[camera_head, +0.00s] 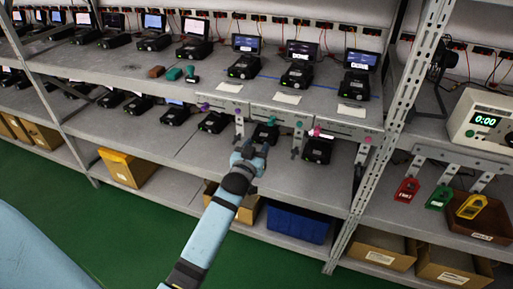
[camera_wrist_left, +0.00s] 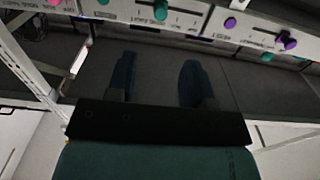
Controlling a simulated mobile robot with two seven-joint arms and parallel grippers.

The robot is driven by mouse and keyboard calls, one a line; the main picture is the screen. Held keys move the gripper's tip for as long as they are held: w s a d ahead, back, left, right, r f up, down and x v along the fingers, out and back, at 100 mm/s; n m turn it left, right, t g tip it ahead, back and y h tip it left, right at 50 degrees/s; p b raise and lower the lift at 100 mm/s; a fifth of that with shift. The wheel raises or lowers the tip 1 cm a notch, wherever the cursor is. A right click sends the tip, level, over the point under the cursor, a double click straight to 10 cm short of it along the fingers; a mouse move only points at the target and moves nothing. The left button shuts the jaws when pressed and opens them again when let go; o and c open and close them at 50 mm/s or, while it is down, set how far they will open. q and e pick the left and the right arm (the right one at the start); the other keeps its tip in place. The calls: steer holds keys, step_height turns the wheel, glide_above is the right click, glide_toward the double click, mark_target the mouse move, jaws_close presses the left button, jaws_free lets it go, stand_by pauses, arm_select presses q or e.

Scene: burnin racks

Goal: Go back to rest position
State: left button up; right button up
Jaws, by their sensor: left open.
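My left gripper (camera_head: 249,158) is open and empty in front of the rack, just below the panels with coloured knobs on the shelf edge. In the left wrist view its two dark blue fingers (camera_wrist_left: 158,80) stand apart with nothing between them. The knob panels show above the fingers there, with a green knob (camera_wrist_left: 161,10) and a purple knob (camera_wrist_left: 289,43). My right gripper does not show in either view.
The rack's upper shelf (camera_head: 215,75) carries several devices with screens. A blue bin (camera_head: 298,224) and cardboard boxes stand on the bottom shelf. A metal post (camera_head: 385,140) rises right of my arm. A timer box (camera_head: 481,122) is at the right. Green floor (camera_head: 130,225) is open in front.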

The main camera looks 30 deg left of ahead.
arm_select(q)
steer(key=shift+w+f, duration=0.1)
steer(key=s+d+f+m+g+h+p, duration=0.1)
steer(key=s+d+f, duration=0.4)
steer(key=s, duration=0.5)
steer(key=s+d+f+m+g+h+p, duration=0.1)
steer(key=s+d+f, duration=0.4)
steer(key=s, duration=0.5)
steer(key=s+d+f+m+g+h+p, duration=0.1)
steer(key=s+d+f+m+g+h, duration=0.2)
steer(key=s, duration=0.7)
steer(key=d+f+g+h, duration=0.1)
steer(key=d+f+h, duration=0.1)
steer(key=d+f, duration=0.1)
steer(key=shift+f+g, duration=0.15)
steer(key=shift+g, duration=0.15)
